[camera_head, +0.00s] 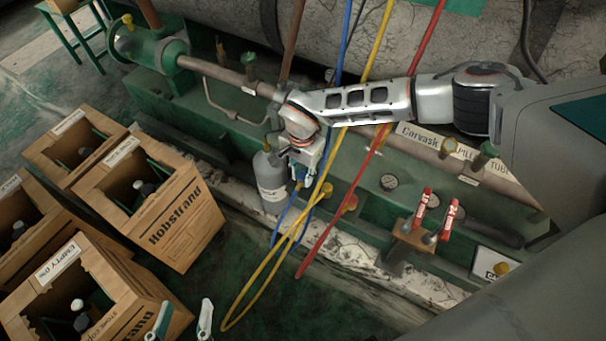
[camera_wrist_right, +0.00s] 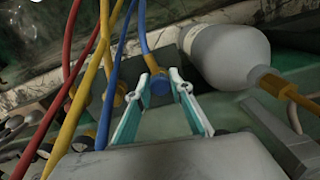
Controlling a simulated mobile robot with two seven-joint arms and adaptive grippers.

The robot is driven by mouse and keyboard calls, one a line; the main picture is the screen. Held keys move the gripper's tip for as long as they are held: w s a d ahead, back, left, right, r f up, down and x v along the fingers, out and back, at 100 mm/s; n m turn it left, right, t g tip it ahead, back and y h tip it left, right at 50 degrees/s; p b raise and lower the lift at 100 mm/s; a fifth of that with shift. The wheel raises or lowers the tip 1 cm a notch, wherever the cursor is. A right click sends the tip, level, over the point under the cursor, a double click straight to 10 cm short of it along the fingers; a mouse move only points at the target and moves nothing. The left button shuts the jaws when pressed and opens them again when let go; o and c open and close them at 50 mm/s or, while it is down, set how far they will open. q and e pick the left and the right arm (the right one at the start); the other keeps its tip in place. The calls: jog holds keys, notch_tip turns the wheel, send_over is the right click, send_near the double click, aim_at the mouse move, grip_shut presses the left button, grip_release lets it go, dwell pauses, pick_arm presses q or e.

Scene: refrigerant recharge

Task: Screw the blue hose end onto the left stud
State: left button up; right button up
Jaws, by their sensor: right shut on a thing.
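The blue hose (camera_head: 345,40) hangs from above and also shows in the wrist view (camera_wrist_right: 141,25). Its end (camera_wrist_right: 158,84), with a brass piece and a blue collar, sits between the teal fingers of my right gripper (camera_wrist_right: 160,100). In the head view my right gripper (camera_head: 302,178) is beside the grey cylinder, shut on that hose end; its fingertips are partly hidden. I cannot make out the left stud, nor whether the hose end touches it. My left gripper (camera_head: 183,318) is at the bottom edge, fingers apart and empty.
Yellow (camera_head: 378,40) and red (camera_head: 428,40) hoses hang beside the blue one; the yellow loops near the floor. A grey cylinder (camera_head: 271,182) stands close by. Two red-handled valves (camera_head: 422,208) are to the right. Wooden crates (camera_head: 185,225) fill the left.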

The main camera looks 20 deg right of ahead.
jog(key=shift+r+m+p, duration=0.15)
jog(key=shift+m+p, duration=0.2)
jog(key=shift+m, duration=0.45)
pick_arm(q)
jog(key=shift+w+r, duration=0.2)
jog(key=shift+r, duration=0.3)
jog(key=shift+w+r, duration=0.15)
jog(key=shift+r, duration=0.35)
pick_arm(e)
jog(key=shift+m, duration=0.3)
jog(key=shift+m+p, duration=0.3)
jog(key=shift+m, duration=0.2)
jog(key=shift+m+p, duration=0.3)
jog(key=shift+m, duration=0.5)
pick_arm(q)
jog(key=r, duration=0.1)
jog(key=w+r+t, duration=0.1)
jog(key=r, duration=0.1)
pick_arm(e)
jog(key=shift+a+m, duration=0.1)
jog(key=shift+m, duration=0.4)
jog(key=shift+f, duration=0.2)
